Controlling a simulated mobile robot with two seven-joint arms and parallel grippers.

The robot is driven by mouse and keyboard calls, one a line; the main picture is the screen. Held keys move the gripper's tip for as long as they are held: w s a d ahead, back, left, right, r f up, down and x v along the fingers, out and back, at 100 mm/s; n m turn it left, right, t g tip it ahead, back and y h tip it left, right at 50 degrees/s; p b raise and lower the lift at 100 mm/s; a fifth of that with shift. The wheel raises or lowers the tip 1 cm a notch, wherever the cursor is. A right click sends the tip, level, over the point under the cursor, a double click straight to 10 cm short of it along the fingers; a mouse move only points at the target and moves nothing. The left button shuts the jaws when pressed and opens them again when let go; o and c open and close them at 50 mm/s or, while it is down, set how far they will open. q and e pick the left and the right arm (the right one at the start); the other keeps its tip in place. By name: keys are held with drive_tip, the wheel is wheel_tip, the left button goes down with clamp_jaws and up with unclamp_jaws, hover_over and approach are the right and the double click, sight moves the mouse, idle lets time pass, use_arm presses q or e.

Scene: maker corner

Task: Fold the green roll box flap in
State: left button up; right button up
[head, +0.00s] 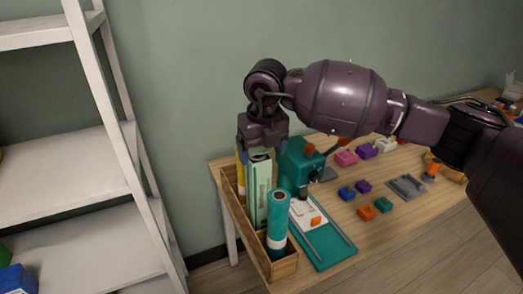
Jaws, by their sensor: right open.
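The green roll box (259,188) is a pale green upright carton in the wooden crate at the table's left end. Its top end is partly hidden by my right gripper, so I cannot tell how its flap stands. My right gripper (262,148) points down at the top of the box, with its fingers apart. I cannot tell whether it touches the box. My left gripper is not in view.
The wooden crate (285,268) also holds a teal roll (278,222) and something yellow (241,178). A teal machine (298,165) stands close to its right, above a teal board (333,252). Several small coloured blocks lie farther right. A white shelf (65,165) stands left.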

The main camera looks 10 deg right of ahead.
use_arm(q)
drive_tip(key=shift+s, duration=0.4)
use_arm(e)
wheel_tip(320, 180, up, 10)
drive_tip(key=s, duration=0.1)
drive_tip(key=shift+s+d+r, duration=0.15)
drive_tip(key=shift+d+r, duration=0.05)
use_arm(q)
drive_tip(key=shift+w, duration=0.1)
